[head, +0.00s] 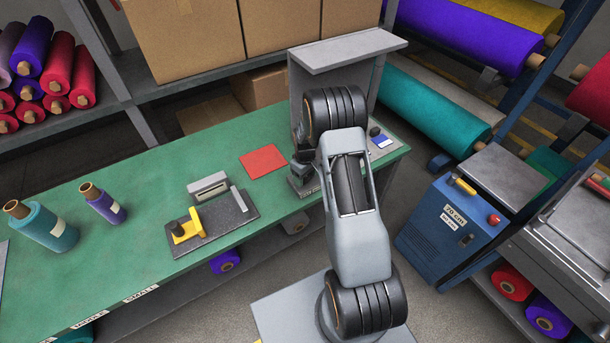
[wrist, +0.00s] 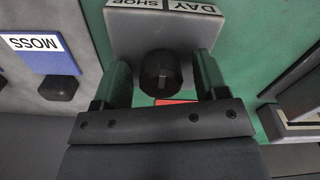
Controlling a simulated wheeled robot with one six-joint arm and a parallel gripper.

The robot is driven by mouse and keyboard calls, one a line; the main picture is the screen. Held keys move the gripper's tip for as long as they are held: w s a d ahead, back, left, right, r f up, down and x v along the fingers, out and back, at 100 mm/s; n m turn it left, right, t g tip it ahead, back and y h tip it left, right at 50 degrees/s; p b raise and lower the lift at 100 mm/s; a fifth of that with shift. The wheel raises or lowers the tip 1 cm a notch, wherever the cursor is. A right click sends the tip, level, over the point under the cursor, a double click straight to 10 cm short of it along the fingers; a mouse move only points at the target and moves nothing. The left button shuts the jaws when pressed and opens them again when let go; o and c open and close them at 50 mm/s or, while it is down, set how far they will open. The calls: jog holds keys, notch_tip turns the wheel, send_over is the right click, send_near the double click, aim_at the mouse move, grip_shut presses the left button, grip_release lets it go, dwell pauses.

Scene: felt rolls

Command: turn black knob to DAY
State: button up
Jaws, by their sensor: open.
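The black knob (wrist: 160,74) sits on a grey box face (wrist: 123,35) in the wrist view. A white label (wrist: 165,6) reading DAY and SHOP, upside down there, is beside it. Which word the knob points to I cannot tell. My gripper (wrist: 161,80) is open, with one finger on each side of the knob and visible gaps between. In the head view my gripper (head: 303,168) is low over the green bench, and my arm hides the knob.
A second black knob (wrist: 58,88) stands close by, next to a blue plate labelled MOSS (wrist: 42,48). A red sheet (head: 263,161) lies on the green bench (head: 130,225), left of my gripper. A grey upright panel (head: 345,52) rises behind my arm.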

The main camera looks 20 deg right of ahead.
jog(key=shift+c, duration=0.4)
jog(key=c, duration=0.9)
jog(key=shift+o, duration=0.2)
jog(key=shift+m, duration=0.3)
jog(key=shift+f+m+b, duration=0.2)
jog(key=shift+m+b, duration=0.7)
jog(key=shift+b, duration=0.2)
jog(key=m+b, duration=0.2)
jog(key=m, duration=0.1)
jog(key=shift+a+m, duration=0.1)
jog(key=shift+m, duration=0.2)
jog(key=m+b, duration=0.2)
jog(key=m, duration=0.3)
jog(key=shift+a+r+m+b, duration=0.1)
jog(key=shift+r+m+b, duration=0.05)
jog(key=shift+m+b, duration=0.2)
jog(key=shift+m, duration=0.25)
